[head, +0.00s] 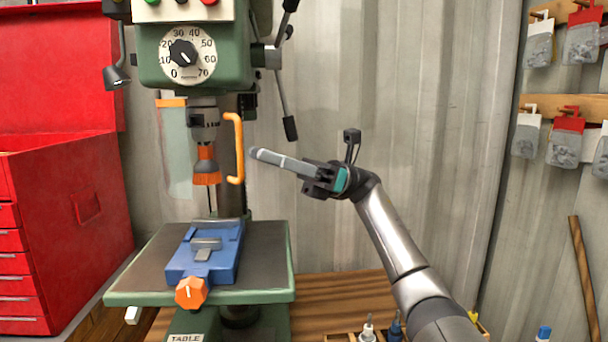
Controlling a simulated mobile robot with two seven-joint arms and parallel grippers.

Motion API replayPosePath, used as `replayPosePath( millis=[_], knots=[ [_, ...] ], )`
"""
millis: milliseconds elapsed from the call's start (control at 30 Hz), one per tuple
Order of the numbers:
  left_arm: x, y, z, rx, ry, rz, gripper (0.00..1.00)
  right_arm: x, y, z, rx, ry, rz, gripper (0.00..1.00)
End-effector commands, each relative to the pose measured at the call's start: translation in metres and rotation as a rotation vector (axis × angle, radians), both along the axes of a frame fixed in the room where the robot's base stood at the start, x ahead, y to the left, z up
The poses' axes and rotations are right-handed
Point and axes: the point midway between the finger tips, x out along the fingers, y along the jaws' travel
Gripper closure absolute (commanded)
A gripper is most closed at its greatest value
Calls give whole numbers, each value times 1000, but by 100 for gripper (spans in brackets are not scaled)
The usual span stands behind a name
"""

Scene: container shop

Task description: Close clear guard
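The clear guard (176,150) is a see-through panel with an orange top edge, hanging on the left of the drill chuck (204,125). An upright orange handle (239,148) stands to the right of the chuck. The guard's outline between panel and handle is hard to make out. My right gripper (257,154) points left, with its fingertips just right of the handle and a small gap showing between them. Its fingers overlap from this side, so their opening is hidden. My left gripper is out of view.
The green drill press has a dial (187,54) and feed levers (284,95) above my gripper. A blue vise (205,255) with an orange knob sits on its table (140,275). A red tool cabinet (70,220) stands left. Free room lies before the corrugated wall (420,130).

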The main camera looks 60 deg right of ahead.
Motion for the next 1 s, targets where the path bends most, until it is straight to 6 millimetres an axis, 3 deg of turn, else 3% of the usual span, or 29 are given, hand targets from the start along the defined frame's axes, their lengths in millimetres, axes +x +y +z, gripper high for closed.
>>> replayPosePath(
  millis=[200, 400, 1000],
  knots=[
    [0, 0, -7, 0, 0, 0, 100, -13, -34, -15, 0, 1, -3, 75],
    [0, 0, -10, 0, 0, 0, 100, -22, -53, -23, -1, 0, -1, 75],
    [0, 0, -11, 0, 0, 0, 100, -26, -63, -28, -1, 0, 1, 75]
  ],
)
